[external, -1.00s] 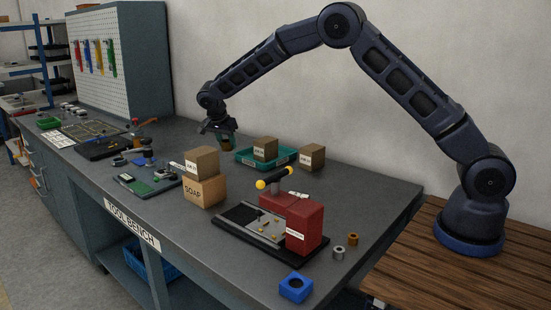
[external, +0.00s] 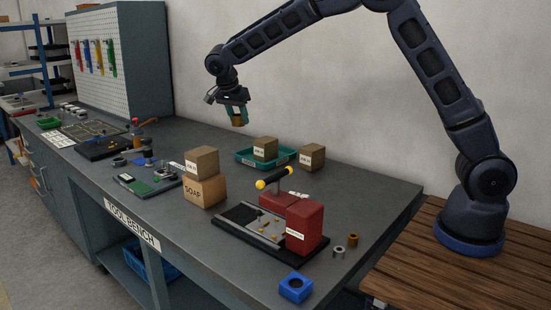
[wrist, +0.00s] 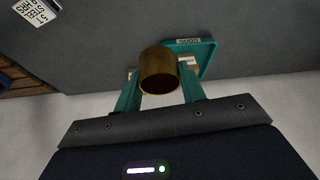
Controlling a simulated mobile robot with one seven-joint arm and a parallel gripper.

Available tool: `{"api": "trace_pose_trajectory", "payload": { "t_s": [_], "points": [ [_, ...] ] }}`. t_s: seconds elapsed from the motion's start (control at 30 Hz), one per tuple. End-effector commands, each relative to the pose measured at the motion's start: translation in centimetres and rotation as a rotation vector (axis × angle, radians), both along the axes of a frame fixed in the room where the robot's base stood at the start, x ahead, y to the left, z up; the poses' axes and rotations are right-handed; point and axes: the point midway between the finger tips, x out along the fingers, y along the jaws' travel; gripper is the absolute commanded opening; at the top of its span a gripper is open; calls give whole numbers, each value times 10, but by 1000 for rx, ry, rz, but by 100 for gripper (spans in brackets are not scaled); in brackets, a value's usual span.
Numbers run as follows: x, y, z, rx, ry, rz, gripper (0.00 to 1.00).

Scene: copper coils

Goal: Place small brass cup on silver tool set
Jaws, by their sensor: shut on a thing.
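The small brass cup (external: 238,121) is held in the air above the back of the bench, left of the teal tray. It shows as an open-topped brass cylinder in the wrist view (wrist: 159,72). My gripper (external: 236,112) is shut on it, with a teal finger on each side in the wrist view (wrist: 160,82). A flat grey panel with metallic pieces (external: 90,131) lies on the far left of the bench; I cannot tell for sure that it is the silver tool set.
The teal tray (external: 245,160) holds a small carton (external: 265,149). Another carton (external: 312,157) stands beside it. Stacked boxes (external: 204,190) and a red machine (external: 305,222) stand nearer the front. A pegboard cabinet (external: 130,60) rises at the back left. Bench around (external: 195,135) is bare.

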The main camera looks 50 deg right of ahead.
Motion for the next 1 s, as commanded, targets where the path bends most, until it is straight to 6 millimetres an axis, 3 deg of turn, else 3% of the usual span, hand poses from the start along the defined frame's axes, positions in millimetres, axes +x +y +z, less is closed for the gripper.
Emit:
{"api": "trace_pose_trajectory", "payload": {
  "t_s": [0.23, 0.6, 0.8, 1.0],
  "points": [
    [-82, 13, 16, 2, 1, -49, 18],
    [-201, 13, 23, -3, 3, -120, 18],
    [-242, 9, 23, -7, 3, -144, 18],
    [-256, 6, 16, -11, 5, -155, 18]
  ]
}}
